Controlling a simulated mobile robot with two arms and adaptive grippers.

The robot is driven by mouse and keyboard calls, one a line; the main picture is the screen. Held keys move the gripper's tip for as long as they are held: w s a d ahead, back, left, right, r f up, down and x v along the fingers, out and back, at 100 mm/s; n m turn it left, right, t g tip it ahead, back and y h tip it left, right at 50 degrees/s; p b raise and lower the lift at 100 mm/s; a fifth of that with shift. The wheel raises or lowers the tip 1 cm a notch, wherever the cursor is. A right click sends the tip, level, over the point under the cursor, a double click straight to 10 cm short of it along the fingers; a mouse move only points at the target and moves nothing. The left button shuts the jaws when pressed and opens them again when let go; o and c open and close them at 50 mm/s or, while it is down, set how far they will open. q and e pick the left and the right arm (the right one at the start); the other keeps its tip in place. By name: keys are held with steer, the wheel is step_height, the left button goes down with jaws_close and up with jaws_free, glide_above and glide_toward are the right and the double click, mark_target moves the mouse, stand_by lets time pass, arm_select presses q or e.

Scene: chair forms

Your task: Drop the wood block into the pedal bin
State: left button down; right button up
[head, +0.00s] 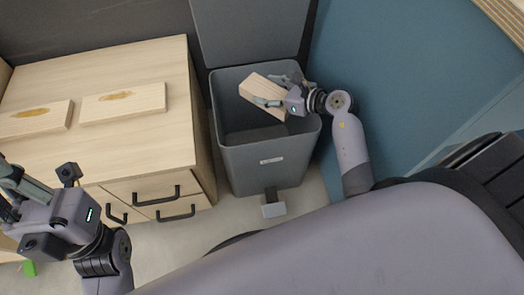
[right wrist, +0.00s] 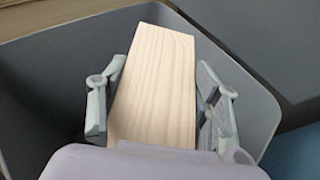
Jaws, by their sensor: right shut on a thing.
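The pale wood block (head: 262,92) is held by my right gripper (head: 278,90) over the open mouth of the grey pedal bin (head: 268,160). In the right wrist view the block (right wrist: 155,85) sits between the two fingers, with the bin's walls (right wrist: 60,100) around and below it. The bin's lid (head: 250,32) stands raised at the back. My left gripper (head: 12,190) is at the lower left in the head view, partly cut off by the picture's edge; its fingers do not show clearly.
A wooden cabinet (head: 130,150) with dark handles stands left of the bin. Two more wood blocks lie on its top, one on the left (head: 35,120) and one on the right (head: 123,103). A blue wall panel (head: 400,60) is right of the bin. The bin's pedal (head: 273,208) sticks out in front.

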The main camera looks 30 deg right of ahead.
steer(key=o, duration=1.4)
step_height(320, 180, up, 10)
steer(key=shift+r, duration=0.1)
